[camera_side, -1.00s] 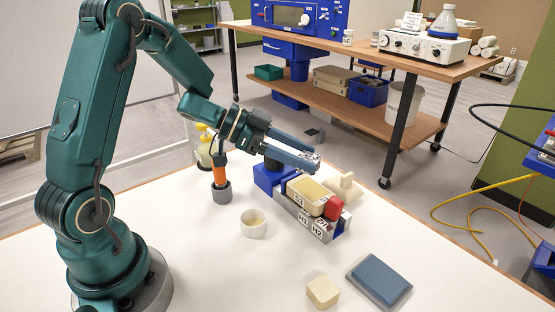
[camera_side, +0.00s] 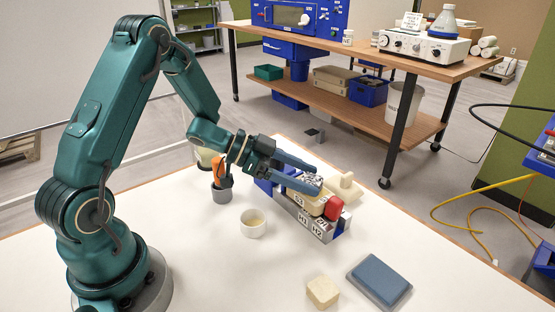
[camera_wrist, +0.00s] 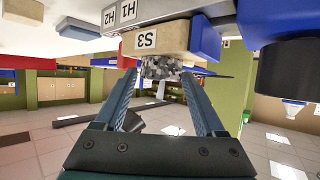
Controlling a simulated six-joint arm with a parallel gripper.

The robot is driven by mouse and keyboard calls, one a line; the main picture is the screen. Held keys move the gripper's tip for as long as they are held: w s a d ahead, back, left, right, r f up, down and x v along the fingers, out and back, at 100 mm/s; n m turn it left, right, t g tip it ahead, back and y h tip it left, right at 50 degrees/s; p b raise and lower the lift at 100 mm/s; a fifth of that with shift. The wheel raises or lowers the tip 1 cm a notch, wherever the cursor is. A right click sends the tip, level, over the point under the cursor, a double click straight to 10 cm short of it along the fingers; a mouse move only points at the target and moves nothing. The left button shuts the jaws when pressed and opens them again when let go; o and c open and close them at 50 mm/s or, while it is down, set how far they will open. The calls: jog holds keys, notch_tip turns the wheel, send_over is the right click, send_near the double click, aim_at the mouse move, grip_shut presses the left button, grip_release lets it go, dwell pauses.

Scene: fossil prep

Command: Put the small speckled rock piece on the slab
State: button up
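My gripper (camera_side: 315,179) is shut on the small speckled rock piece (camera_side: 307,181), a grey-black and white lump between its fingertips. In the wrist view the rock piece (camera_wrist: 162,67) shows between the two fingers (camera_wrist: 160,80). It is right at the top face of a cream slab marked S3 (camera_wrist: 160,39). In the side view this slab (camera_side: 299,198) sits in a grey holder marked H1 and H2 (camera_side: 300,216), partly hidden by the fingers and rock. I cannot tell whether the rock touches the slab.
A red piece (camera_side: 334,208) and a cream knobbed block (camera_side: 345,186) are close by the slab. A white cup (camera_side: 253,224), an orange-handled tool in a grey stand (camera_side: 221,182), a cream block (camera_side: 322,292) and a blue-grey pad (camera_side: 380,280) stand around.

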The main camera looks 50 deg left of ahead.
jog(key=shift+o, duration=0.6)
jog(key=shift+r, duration=0.15)
jog(key=v, duration=1.2)
jog(key=w+a+r+n+t+y, duration=0.4)
jog(key=w+r+y, duration=0.2)
jog(key=r+y, duration=0.3)
jog(key=s+d+f+n+g, duration=0.2)
jog(key=s+d+g, duration=0.2)
jog(key=s, duration=0.5)
jog(key=s+d+f+n+g, duration=0.2)
jog(key=s+d+f+g, duration=0.1)
jog(key=s+d, duration=0.6)
jog(key=shift+f+g+h, duration=0.25)
jog(key=shift+g+h, duration=0.05)
jog(key=shift+g, duration=0.2)
